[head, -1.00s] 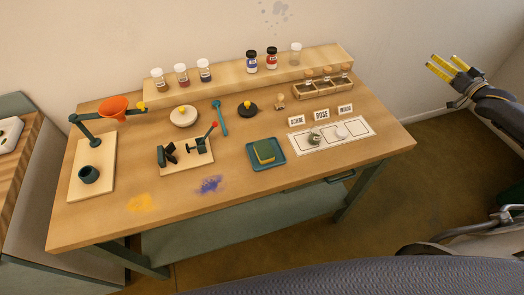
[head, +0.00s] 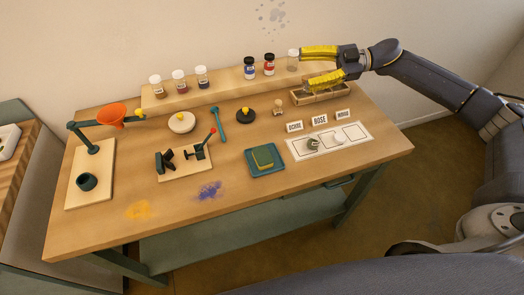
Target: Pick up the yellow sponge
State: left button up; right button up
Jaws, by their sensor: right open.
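The yellow sponge (head: 263,156) lies on a teal tray (head: 251,171) near the front middle of the table. Its top looks dark green and a yellow edge shows. My right gripper (head: 304,70) is open and empty, with yellow fingers. It is over the back right of the table, above and partly in front of the wooden vial rack, up and to the right of the sponge. My left gripper is not in view.
A white card (head: 355,142) with small items and three labels lies right of the tray. The wooden rack (head: 305,101) and a raised shelf (head: 225,86) with jars stand behind.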

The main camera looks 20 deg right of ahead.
jog(key=s+a+f+n+g+h, duration=0.1)
jog(key=s+a+n+g+h, duration=0.1)
jog(key=s+a+n+g, duration=0.3)
jog(key=s+a+f+n+g+h, duration=0.1)
jog(key=s+a+f+n+h, duration=0.15)
jog(key=a, duration=0.45)
jog(key=n+t+h, duration=0.3)
jog(key=n+h, duration=0.6)
jog(key=h, duration=0.2)
send_over(263, 156)
jog(key=f, duration=1.2)
jog(key=shift+w+f, duration=0.2)
jog(key=shift+f, duration=0.2)
jog(key=shift+s+f, duration=0.15)
jog(key=shift+f, duration=2.45)
jog(key=c, duration=0.8)
